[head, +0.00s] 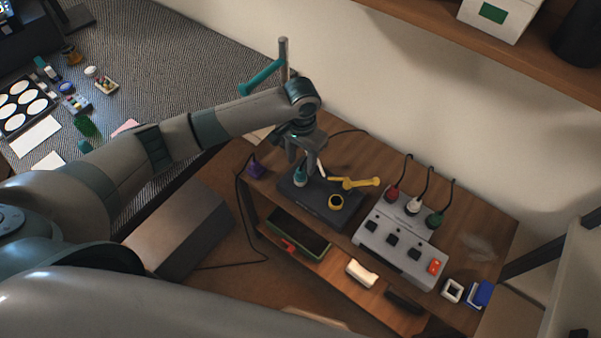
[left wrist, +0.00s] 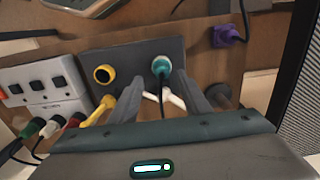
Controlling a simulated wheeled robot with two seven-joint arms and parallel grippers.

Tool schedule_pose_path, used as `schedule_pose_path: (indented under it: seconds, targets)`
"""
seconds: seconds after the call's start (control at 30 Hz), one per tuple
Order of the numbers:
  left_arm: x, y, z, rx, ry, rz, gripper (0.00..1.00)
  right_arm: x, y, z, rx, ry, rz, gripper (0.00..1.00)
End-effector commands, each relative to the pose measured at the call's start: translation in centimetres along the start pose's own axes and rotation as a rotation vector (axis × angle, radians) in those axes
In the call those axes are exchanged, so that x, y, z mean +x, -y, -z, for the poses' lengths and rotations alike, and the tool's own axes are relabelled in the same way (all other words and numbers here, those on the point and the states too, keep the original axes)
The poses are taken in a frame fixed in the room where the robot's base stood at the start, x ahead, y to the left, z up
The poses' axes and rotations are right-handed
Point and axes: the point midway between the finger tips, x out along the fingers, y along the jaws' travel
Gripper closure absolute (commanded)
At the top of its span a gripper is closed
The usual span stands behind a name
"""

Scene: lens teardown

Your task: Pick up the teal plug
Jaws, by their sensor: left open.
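The teal plug (head: 300,178) stands upright on the left part of a dark plate (head: 318,208). It also shows in the left wrist view (left wrist: 161,67), with a dark tip or cord on top. My left gripper (head: 303,164) is right above and around the plug, fingers pointing down. In the left wrist view its open fingers (left wrist: 160,78) lie on either side of the plug, with gaps visible. I cannot tell whether either finger touches it. My right gripper is not in view.
A yellow ring (head: 336,202) and a yellow bent piece (head: 360,183) are close by on the right. A white piece (left wrist: 172,97) lies near the fingers. A grey power strip (head: 398,240) with red, white and green plugs stands further right.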

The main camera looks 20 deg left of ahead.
Motion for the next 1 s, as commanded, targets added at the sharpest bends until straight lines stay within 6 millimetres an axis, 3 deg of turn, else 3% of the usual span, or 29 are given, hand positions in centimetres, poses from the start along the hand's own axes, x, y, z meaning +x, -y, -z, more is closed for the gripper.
schedule_pose_path:
  seconds: [0.47, 0.8, 1.0]
  targets:
    - [0.6, 0.1, 0.0, 0.0, 0.001, 0.001, 0.57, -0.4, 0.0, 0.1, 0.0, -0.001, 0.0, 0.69]
    - [4.5, 0.3, 0.0, -0.001, 0.002, 0.001, 0.57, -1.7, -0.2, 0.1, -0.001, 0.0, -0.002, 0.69]
    - [5.3, 0.3, 0.1, 0.001, -0.001, 0.001, 0.57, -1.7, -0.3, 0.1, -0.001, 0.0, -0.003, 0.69]
